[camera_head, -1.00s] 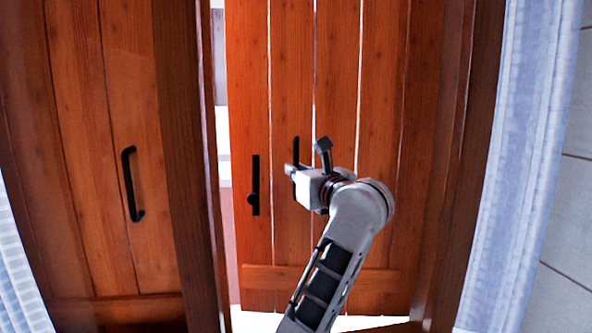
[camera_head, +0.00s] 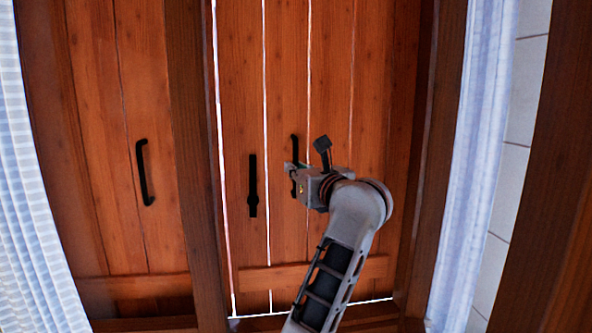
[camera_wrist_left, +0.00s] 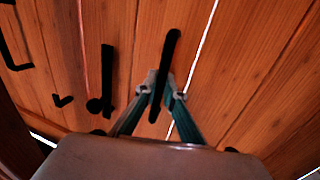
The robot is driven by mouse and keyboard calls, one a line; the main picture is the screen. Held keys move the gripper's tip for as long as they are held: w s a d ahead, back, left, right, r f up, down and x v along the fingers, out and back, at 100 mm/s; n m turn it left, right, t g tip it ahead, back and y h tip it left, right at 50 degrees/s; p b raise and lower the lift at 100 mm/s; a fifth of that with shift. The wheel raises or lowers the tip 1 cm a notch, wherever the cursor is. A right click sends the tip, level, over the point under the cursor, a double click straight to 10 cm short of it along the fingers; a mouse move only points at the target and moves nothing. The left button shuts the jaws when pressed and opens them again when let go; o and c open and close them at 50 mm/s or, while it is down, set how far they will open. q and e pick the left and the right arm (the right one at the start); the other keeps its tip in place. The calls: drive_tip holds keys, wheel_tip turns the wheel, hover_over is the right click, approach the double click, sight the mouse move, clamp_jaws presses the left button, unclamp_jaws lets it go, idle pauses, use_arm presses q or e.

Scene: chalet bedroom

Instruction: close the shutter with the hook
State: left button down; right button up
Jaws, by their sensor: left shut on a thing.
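The right-hand shutter (camera_head: 330,90) is a panel of orange-brown planks, standing almost flush in its frame with a thin line of light along its left edge. My left gripper (camera_head: 293,170) is shut on its black upright handle (camera_head: 294,147); in the left wrist view the handle (camera_wrist_left: 171,50) passes between the two fingers. The black hook piece (camera_head: 252,180) hangs upright on the shutter, left of the handle and apart from my gripper. It also shows in the left wrist view (camera_wrist_left: 107,70). My right gripper is in neither view.
The left shutter (camera_head: 95,130) with its own black handle (camera_head: 146,172) stands beyond a dark wooden post (camera_head: 190,120). A small black piece (camera_wrist_left: 62,100) sits left of the hook. Pale curtains hang at left (camera_head: 30,200) and right (camera_head: 470,150).

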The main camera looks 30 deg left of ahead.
use_arm(q)
drive_tip(key=shift+d+f, duration=0.2)
drive_tip(key=shift+f, duration=0.15)
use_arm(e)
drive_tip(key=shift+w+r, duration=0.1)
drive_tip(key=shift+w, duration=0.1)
use_arm(q)
drive_tip(key=c, duration=2.6)
unclamp_jaws()
drive_tip(key=shift+o, duration=0.8)
drive_tip(key=shift+s+d+r, duration=0.15)
drive_tip(key=shift+s+r, duration=0.05)
drive_tip(key=shift+r, duration=0.25)
wheel_tip(320, 180, up, 10)
drive_tip(key=shift+f, duration=0.2)
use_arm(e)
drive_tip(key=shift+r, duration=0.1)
use_arm(q)
drive_tip(key=shift+f, duration=0.1)
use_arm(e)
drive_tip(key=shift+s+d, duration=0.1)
